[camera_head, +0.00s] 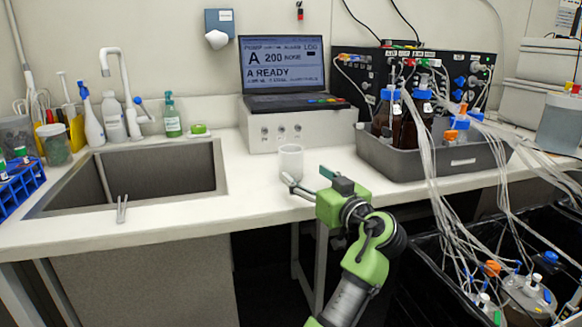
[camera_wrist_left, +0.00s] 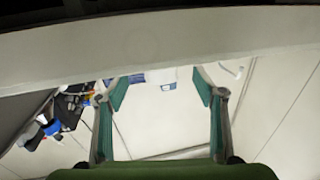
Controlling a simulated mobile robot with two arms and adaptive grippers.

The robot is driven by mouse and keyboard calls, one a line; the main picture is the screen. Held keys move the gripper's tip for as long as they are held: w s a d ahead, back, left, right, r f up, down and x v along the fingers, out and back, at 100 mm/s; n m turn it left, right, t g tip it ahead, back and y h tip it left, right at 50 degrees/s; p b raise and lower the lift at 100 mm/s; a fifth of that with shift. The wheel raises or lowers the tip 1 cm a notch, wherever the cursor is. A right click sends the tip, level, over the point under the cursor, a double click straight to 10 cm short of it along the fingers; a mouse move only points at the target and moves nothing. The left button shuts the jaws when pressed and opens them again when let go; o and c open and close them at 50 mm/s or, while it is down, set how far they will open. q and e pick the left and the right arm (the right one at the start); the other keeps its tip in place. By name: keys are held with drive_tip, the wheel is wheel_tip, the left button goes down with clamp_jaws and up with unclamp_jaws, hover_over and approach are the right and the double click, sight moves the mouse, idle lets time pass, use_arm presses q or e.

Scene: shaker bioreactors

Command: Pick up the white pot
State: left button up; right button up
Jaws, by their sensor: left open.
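The white pot (camera_head: 291,160) stands upright on the white counter, in front of the grey box under the laptop. My left gripper (camera_head: 308,181) is just in front of the pot and to its right in the head view. Its fingers are spread, with one fingertip near the pot's lower front. I cannot tell whether that finger touches it. In the left wrist view the jaws (camera_wrist_left: 160,88) are wide apart with nothing gripped between them. I cannot make out the pot for sure in that view. My right gripper is not in view.
A sink (camera_head: 140,180) lies to the left, with tweezers (camera_head: 122,209) on its front rim. A laptop (camera_head: 283,72) stands behind the pot. A grey tray (camera_head: 465,160) with bottles and tubing is at the right. The counter left of the pot is clear up to the sink.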

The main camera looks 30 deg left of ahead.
sight(297, 165)
use_arm(q)
drive_tip(key=shift+w+a, duration=0.3)
drive_tip(key=shift+a, duration=0.3)
drive_tip(key=x, duration=0.5)
drive_tip(key=shift+w+a+r, duration=0.25)
drive_tip(key=c, duration=1)
